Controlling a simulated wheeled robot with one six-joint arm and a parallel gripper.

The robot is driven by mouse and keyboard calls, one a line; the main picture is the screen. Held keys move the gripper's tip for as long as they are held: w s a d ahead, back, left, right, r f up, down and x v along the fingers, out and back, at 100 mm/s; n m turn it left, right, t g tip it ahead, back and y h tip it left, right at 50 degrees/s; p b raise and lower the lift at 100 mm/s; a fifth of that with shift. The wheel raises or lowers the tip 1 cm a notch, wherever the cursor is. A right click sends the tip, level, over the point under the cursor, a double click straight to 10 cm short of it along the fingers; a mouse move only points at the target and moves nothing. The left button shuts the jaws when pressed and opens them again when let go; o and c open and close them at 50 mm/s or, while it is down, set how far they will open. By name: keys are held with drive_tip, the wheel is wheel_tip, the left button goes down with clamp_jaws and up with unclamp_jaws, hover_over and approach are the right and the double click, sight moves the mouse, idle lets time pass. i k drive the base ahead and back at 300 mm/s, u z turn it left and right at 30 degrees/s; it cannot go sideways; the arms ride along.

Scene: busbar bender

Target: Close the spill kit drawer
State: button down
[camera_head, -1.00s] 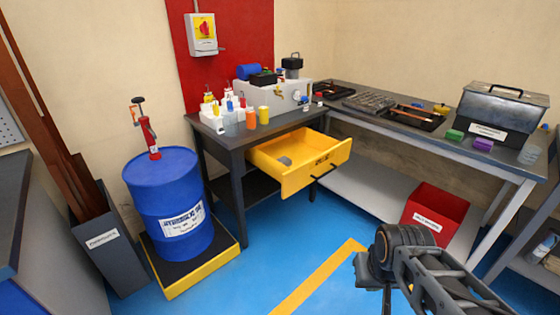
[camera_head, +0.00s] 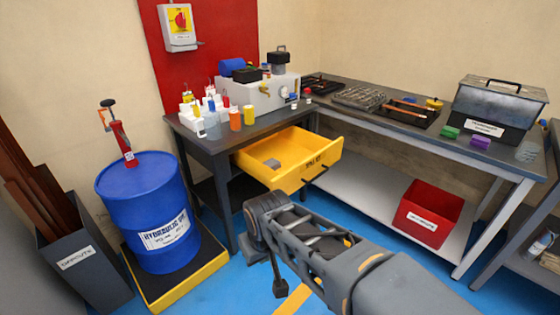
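The yellow spill kit drawer (camera_head: 300,178) is pulled out from under the top of a dark workbench (camera_head: 215,145). A small grey item (camera_head: 272,164) lies inside it. A dark handle (camera_head: 315,178) is on its front face. My arm reaches in from the lower right, and its forward end is low in front of the drawer, left of the handle. My gripper (camera_head: 280,289) hangs down at the end of the arm, below the drawer and apart from it. Its fingers are small and dark, and I cannot tell whether they are open or shut.
A blue drum (camera_head: 150,210) stands on a yellow-edged pallet (camera_head: 190,284) to the left. A red bin (camera_head: 428,212) sits on the lower shelf of the right bench. Bottles and a grey unit (camera_head: 262,98) stand on the dark bench. Blue floor shows in front.

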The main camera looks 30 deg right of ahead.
sight(303, 156)
drive_tip(key=z, duration=0.25)
drive_tip(key=i, duration=0.95)
drive_tip(key=z, duration=0.7)
